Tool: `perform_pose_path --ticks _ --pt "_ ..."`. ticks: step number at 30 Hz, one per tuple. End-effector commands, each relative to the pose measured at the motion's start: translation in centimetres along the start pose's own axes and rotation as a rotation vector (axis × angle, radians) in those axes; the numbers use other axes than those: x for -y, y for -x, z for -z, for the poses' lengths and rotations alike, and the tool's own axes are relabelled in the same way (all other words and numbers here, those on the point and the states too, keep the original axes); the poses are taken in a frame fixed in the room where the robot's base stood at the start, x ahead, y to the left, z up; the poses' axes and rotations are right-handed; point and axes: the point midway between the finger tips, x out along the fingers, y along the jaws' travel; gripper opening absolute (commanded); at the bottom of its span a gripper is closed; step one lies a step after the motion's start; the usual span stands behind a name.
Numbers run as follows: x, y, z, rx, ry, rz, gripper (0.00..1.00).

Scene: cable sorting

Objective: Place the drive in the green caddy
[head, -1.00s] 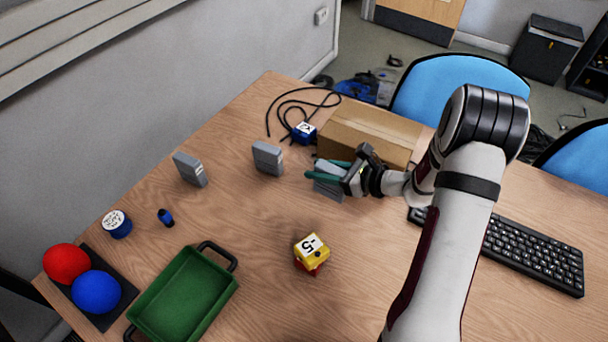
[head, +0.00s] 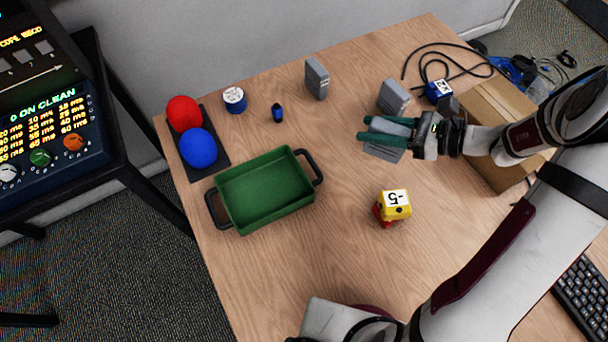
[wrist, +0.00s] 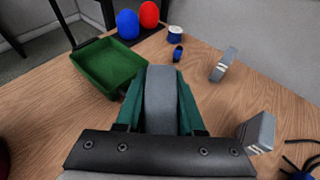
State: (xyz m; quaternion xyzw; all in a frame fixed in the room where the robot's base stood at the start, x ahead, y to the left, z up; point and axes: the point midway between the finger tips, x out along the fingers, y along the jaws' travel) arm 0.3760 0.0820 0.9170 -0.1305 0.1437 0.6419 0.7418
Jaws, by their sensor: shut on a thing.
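My gripper (head: 372,129) is shut on a grey block-like drive (head: 393,127), held between its green fingers. In the wrist view the drive (wrist: 161,100) stands out between the fingers, with a rounded top end. The fingers hide part of it. The green caddy (head: 266,217), an open tray with two dark handles, sits to the left of my gripper and looks empty. The caddy also shows at the upper left of the wrist view (wrist: 110,92), apart from the held drive.
Two grey blocks stand behind, one at the back (head: 317,78) and one close to my gripper (head: 394,97). A yellow-and-red cube (head: 393,206) lies right of the caddy. Red (head: 184,113) and blue (head: 198,148) balls sit at left. A cardboard box (head: 498,165) is at right.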

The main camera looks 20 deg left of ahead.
Motion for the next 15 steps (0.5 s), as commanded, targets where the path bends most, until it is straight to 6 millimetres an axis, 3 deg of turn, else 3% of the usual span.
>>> perform_pose_path --ticks 1,4,9,12,15 --pt "-1.7 -2.4 -1.1 0.001 0.040 -0.099 0.00" --pt "-5.2 -6.0 -2.7 0.001 0.109 -0.276 0.00" --pt "-9.2 -9.0 -4.2 0.000 0.179 -0.461 0.00" --pt "-10.4 -10.2 -4.3 0.001 0.193 -0.501 0.00" --pt "-11.8 -12.9 -3.7 0.001 0.193 -0.510 0.00"
